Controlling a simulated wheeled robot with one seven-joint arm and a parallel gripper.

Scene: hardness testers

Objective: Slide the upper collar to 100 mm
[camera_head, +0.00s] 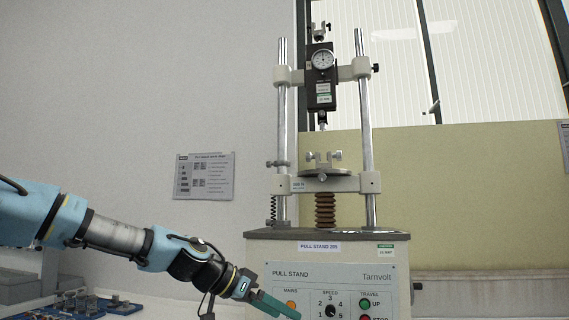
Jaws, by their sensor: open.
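The pull stand (325,256) has two upright steel rods. A small grey collar (278,164) with a side knob sits around the left rod (283,120), just above the white lower crosshead (345,183). I take it to be the upper collar; any millimetre scale is too small to read. A dark spring (273,208) stands beside the left rod below that crosshead. My gripper (277,304), with teal fingers, is open and appears empty. It is low, in front of the control panel's left part, well below the collar.
A force gauge (322,75) hangs from the upper crosshead (352,71). A clamp table (324,172) sits on the lower crosshead. The control panel (325,290) has lamps, buttons and a speed dial (330,311). The wall space left of the rods is clear, apart from a poster (204,176).

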